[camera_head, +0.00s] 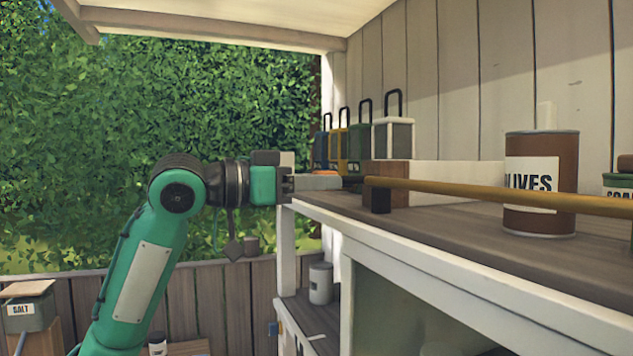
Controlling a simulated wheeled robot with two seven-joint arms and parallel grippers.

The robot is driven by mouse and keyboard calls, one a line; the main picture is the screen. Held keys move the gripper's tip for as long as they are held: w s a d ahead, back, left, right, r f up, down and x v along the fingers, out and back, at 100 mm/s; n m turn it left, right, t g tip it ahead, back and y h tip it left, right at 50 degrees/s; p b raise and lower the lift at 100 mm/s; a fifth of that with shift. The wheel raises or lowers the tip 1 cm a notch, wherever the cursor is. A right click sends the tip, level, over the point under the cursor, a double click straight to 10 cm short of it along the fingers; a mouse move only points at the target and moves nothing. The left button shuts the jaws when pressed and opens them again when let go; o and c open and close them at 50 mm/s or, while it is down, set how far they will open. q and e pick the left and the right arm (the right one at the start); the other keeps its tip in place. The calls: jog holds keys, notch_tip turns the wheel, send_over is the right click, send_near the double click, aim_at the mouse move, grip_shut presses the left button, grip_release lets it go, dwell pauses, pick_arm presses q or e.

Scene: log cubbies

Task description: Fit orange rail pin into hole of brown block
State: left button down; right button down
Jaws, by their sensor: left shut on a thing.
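The orange rail (480,193) is a long ochre bar. It runs from the brown block area out past the right edge of the head view. My right gripper is not in view.
Several lanterns (393,138) stand in a row behind the block. A brown olives can (541,170) stands on the shelf at right, behind the rail. The white shelf edge (400,268) runs along the front; open space lies left of it.

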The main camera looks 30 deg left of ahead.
pick_arm(q)
jog(key=shift+p+x, duration=1.4)
jog(key=shift+p, duration=0.05)
dwell(3.1)
jog(key=shift+w+d, duration=0.35)
jog(key=shift+w, duration=0.05)
dwell(1.3)
dwell(0.3)
jog(key=c, duration=1.1)
grip_release()
jog(key=shift+o, duration=0.2)
jog(key=shift+s+a, duration=0.1)
jog(key=shift+a, duration=0.05)
jog(key=b+v, duration=0.1)
jog(key=v, duration=0.5)
jog(key=shift+s+a, duration=0.2)
jog(key=shift+s, duration=0.05)
